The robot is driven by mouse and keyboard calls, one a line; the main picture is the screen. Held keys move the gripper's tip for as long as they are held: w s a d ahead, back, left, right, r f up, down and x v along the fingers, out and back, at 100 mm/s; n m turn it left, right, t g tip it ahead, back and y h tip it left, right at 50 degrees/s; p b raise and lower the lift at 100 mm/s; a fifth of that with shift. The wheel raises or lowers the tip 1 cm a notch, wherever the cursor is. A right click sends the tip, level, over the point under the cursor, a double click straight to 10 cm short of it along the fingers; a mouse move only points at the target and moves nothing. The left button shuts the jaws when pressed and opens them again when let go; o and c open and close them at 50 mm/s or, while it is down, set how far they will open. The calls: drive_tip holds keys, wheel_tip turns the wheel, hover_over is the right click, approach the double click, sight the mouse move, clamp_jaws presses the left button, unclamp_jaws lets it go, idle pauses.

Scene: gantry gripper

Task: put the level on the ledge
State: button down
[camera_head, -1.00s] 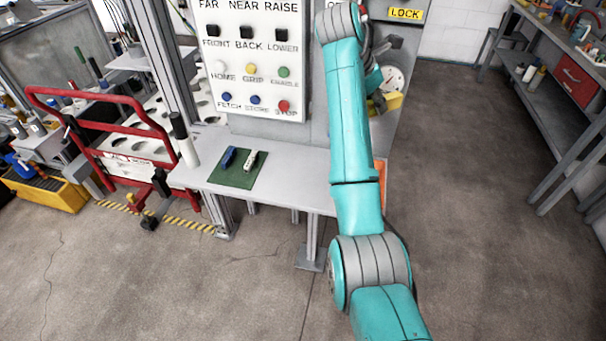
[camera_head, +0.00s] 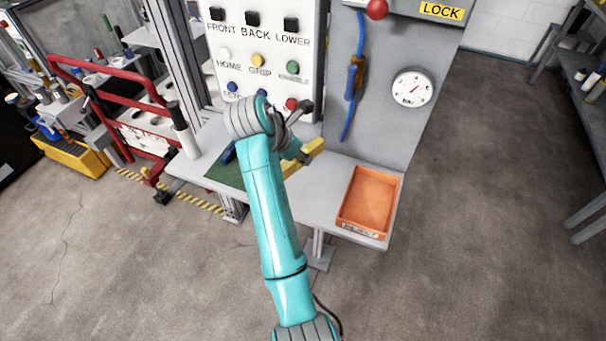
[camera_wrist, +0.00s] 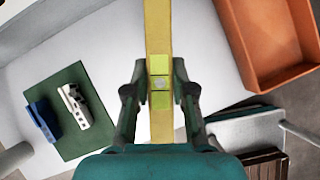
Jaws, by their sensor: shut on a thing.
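The level is a yellow bar (camera_head: 305,157) with a lighter vial section in its middle. In the wrist view the level (camera_wrist: 158,40) runs lengthwise up the picture between my gripper's fingers (camera_wrist: 160,82). My gripper (camera_head: 297,152) is shut on its middle. The ledge (camera_head: 312,192) is the pale grey shelf below the button panel. The level is over the ledge, and the wrist view shows the ledge surface (camera_wrist: 110,60) behind it. I cannot tell the height of the gap. My arm hides part of the ledge and of the level in the head view.
An orange tray (camera_head: 369,198) stands at the ledge's right end. A green mat (camera_wrist: 75,145) at the left holds a blue item (camera_wrist: 42,122) and a white item (camera_wrist: 74,106). Bare ledge lies between mat and tray. The button panel (camera_head: 268,45) and gauge (camera_head: 411,88) rise behind.

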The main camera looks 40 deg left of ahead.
sight(306, 179)
drive_tip(key=shift+f, duration=3.85)
drive_tip(key=c, duration=1)
unclamp_jaws()
drive_tip(key=shift+f, duration=0.15)
drive_tip(key=v, duration=1.2)
drive_tip(key=shift+w, duration=0.1)
